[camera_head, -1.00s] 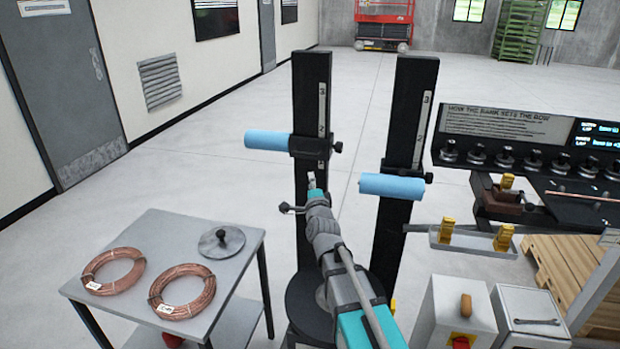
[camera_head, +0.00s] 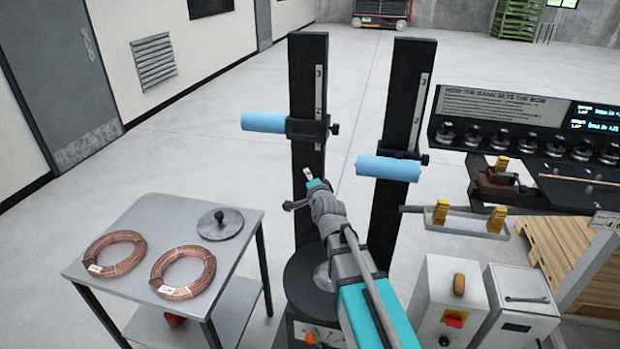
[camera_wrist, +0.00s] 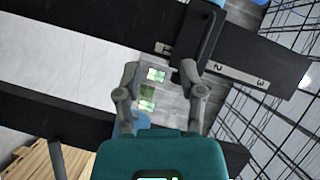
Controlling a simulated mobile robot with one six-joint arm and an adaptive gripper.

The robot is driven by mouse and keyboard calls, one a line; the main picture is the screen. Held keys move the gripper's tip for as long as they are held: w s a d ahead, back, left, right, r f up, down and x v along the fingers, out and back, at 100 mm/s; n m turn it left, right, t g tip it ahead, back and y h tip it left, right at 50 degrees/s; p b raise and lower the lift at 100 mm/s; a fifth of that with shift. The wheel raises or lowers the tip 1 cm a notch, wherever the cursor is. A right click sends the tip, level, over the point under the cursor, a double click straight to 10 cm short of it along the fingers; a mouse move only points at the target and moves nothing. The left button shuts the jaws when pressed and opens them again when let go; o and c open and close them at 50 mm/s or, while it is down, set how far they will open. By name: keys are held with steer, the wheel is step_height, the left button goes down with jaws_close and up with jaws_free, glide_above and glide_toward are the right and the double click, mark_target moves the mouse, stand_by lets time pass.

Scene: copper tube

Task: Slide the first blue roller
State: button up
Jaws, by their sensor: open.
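One blue roller (camera_head: 264,122) sits level on a dark clamp (camera_head: 312,129) on the left black post (camera_head: 308,65), near the scale's 2 mark. A second blue roller (camera_head: 388,168) sits on the right post (camera_head: 408,75), a little lower in the picture. My gripper (camera_head: 300,189) is open and empty in front of the left post, below the left roller's clamp in the picture. In the wrist view my open gripper (camera_wrist: 160,70) has its right finger overlapping the clamp's knob (camera_wrist: 188,70); I cannot tell whether they touch.
A grey cart (camera_head: 190,235) with two copper coils and a round weight stands at the left. At the right are a tool bench (camera_head: 520,110), a tray (camera_head: 460,224) with yellow blocks, and control boxes (camera_head: 450,295). The floor behind is open.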

mark_target(302, 136)
steer(key=shift+w+a+r+m+t+h+b, duration=0.1)
steer(key=shift+w+r+m+t+h+b, duration=0.15)
steer(key=shift+r+m+t, duration=0.45)
steer(key=shift+w+a+r+m+t+h+b, duration=0.1)
steer(key=shift+w+r+m+t, duration=0.2)
steer(key=shift+r+m+t, duration=0.3)
steer(key=shift+w+r+m+t+h+b, duration=0.25)
steer(key=shift+r+m+t, duration=0.25)
steer(key=shift+r+m, duration=0.3)
steer(key=shift+w+r, duration=0.1)
steer(key=shift+w, duration=0.05)
steer(key=w, duration=0.4)
steer(key=w+r+p, duration=0.1)
steer(key=w, duration=0.4)
steer(key=w+a+r+p, duration=0.1)
steer(key=w, duration=0.3)
steer(key=shift+w+r, duration=0.1)
steer(key=shift+w, duration=0.1)
jaws_close()
